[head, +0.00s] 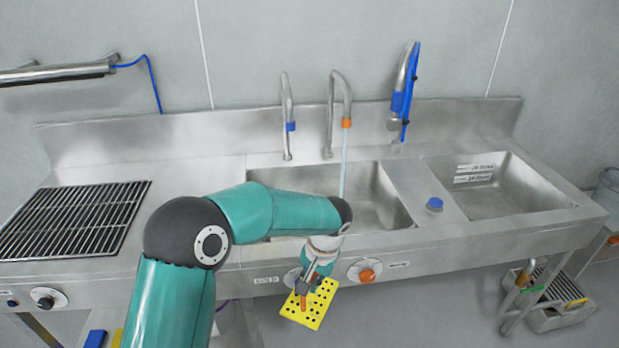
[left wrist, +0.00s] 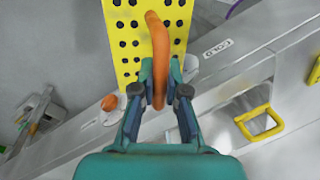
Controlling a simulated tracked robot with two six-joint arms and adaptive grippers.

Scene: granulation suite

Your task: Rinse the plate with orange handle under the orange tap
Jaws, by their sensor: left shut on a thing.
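The yellow perforated plate (head: 319,311) with its orange handle (left wrist: 160,60) hangs in front of the sink counter's front edge, below the rim. My left gripper (head: 310,284) is shut on the orange handle; in the left wrist view the jaws (left wrist: 161,84) close on it from both sides. The orange tap (head: 347,122), a bent metal spout with an orange collar, stands behind the left basin (head: 375,205). A pale stream of water (head: 344,165) falls from it into that basin. An orange knob (head: 367,275) is on the front panel, right of the plate. My right gripper is not in view.
A blue-collared tap (head: 290,125) stands left of the orange one. A black grate (head: 75,215) lies on the left counter. The basin's front rim lies between plate and stream.

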